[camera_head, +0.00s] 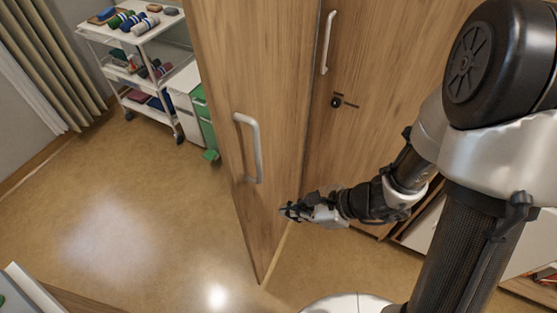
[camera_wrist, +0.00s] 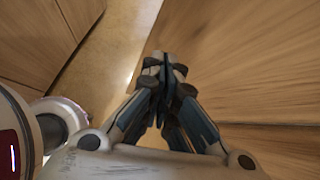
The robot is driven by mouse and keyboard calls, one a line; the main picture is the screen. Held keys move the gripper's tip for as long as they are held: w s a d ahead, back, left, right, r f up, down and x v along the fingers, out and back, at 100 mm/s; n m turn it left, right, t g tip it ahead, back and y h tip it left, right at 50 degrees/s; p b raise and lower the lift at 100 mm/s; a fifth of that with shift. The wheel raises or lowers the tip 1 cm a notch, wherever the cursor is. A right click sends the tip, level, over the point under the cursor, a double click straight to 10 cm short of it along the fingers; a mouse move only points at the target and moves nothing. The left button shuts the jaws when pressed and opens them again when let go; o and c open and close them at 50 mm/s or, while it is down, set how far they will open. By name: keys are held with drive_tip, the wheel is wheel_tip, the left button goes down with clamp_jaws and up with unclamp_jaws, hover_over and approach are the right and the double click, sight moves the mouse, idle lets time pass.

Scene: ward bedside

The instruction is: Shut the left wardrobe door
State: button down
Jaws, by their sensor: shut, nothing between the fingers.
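The left wardrobe door (camera_head: 245,70) is a tall wood-grain panel standing open, at an angle to the wardrobe front. Its pale bar handle (camera_head: 256,150) faces me. My gripper (camera_head: 287,211) is shut and empty, low in front of the door's lower right part, below and right of the handle. In the wrist view, my gripper's fingertips (camera_wrist: 163,62) are together beside a large wood panel (camera_wrist: 245,65) on the right. I cannot tell whether they touch it.
Another wardrobe door (camera_head: 385,60) with a bar handle and a dark lock is at the right, partly behind my arm. A white trolley (camera_head: 150,30) with rolled cloths and a green-and-white bin (camera_head: 203,120) stand at the back left. The floor (camera_head: 130,200) at left is clear.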

wheel_tip(320, 180, down, 3)
drive_tip(key=d+m, duration=0.2)
drive_tip(key=b, duration=0.3)
approach(251, 216)
drive_tip(key=shift+m+t, duration=0.3)
drive_tip(key=shift+m, duration=0.1)
drive_tip(key=shift+x, duration=2.35)
drive_tip(key=shift+s, duration=0.15)
